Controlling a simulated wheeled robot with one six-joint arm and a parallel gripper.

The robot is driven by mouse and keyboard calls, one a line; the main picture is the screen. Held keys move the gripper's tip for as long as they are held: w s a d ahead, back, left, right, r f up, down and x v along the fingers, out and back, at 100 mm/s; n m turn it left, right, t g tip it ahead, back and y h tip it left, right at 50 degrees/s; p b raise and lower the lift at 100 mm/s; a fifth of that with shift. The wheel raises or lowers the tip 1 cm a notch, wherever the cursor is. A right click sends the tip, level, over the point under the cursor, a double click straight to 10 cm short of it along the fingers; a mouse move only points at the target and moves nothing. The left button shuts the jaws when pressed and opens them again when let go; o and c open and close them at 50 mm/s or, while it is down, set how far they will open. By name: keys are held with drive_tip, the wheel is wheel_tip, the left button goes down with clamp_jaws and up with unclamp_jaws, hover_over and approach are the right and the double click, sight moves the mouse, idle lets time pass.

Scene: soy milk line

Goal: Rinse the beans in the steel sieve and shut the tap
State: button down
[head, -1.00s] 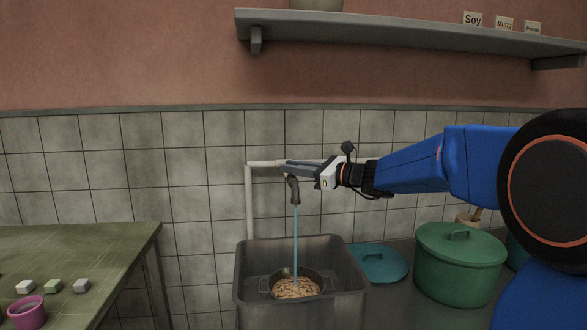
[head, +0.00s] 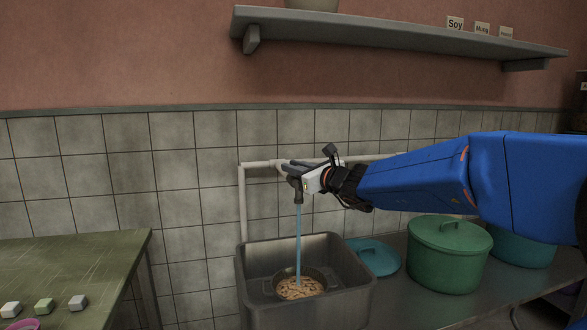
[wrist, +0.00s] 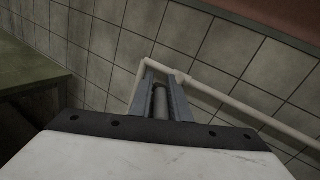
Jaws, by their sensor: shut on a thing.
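The steel sieve (head: 277,290) sits in the grey sink (head: 345,292), with pale beans (head: 300,288) in it. A blue stream of water (head: 298,240) runs from the dark tap spout (head: 298,197) down into the beans. My gripper (head: 284,167) is at the tap, high above the sink. In the wrist view, my gripper (wrist: 160,98) has its two fingers on either side of a dark grey piece of the tap (wrist: 160,101) and is shut on it. The gripper hides part of the tap in the head view.
A white pipe (head: 243,205) runs along the tiled wall. Right of the sink are a teal lid (head: 374,258), a green lidded pot (head: 448,262) and a teal pot (head: 523,250). A green table (head: 70,262) with small blocks is at left. A shelf (head: 390,34) hangs above.

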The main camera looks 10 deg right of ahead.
drive_tip(key=shift+d+r, duration=0.1)
drive_tip(key=shift+r, duration=0.05)
drive_tip(key=c, duration=1.7)
unclamp_jaws()
drive_tip(key=shift+c, duration=0.2)
drive_tip(key=v, duration=1.7)
drive_tip(key=shift+d, duration=0.15)
drive_tip(key=shift+s, duration=0.15)
